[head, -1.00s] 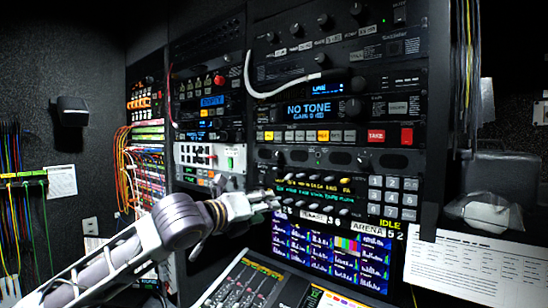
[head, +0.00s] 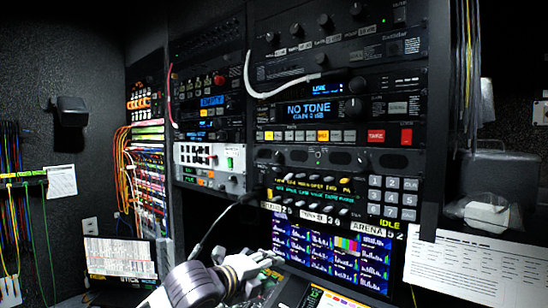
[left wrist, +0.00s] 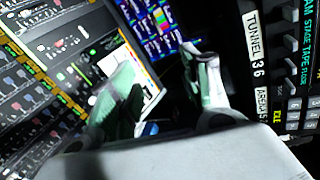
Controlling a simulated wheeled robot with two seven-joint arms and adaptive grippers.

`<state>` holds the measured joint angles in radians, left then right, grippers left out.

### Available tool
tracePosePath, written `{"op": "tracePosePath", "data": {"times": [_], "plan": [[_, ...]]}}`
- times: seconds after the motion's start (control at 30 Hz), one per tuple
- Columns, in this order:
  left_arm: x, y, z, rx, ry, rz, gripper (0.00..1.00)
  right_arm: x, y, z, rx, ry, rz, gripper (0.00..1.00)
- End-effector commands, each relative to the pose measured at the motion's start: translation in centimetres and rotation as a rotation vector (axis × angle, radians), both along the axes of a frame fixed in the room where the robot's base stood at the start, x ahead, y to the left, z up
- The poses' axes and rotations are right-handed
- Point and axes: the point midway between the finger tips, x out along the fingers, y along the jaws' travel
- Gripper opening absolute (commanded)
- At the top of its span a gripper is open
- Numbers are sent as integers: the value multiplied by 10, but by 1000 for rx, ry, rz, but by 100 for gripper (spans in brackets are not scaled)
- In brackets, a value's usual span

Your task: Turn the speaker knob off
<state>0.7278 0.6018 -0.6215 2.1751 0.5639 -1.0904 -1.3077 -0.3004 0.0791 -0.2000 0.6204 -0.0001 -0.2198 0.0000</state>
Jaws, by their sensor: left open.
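A dark audio panel (head: 335,158) in the rack has one round knob (head: 278,157) at its left and another knob (head: 363,161) at its right. I cannot read which is the speaker knob, nor its setting. My left gripper (head: 268,262) is low in front of the multi-picture screen (head: 318,250), below and apart from both knobs. In the left wrist view its two fingers (left wrist: 165,88) are spread with nothing between them. That view shows the screen and a panel labelled TUNNEL, but neither knob clearly. My right gripper is not in view.
A control desk (head: 325,298) with a lit display lies below the screen. A black cable (head: 215,225) runs up to the rack left of the screen. A keypad (head: 393,197) is at the right, and a white cable (head: 262,92) loops above. Paper sheets (head: 475,265) hang at the right.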

Motion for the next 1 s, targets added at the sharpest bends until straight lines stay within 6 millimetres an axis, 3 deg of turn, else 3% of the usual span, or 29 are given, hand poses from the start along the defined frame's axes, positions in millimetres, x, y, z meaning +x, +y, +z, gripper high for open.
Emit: {"op": "tracePosePath", "data": {"times": [0.47,1.0], "plan": [[-23,8,-70,-206,242,148,47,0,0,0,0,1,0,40],[-56,30,-146,-432,507,375,47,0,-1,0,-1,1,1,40]]}}
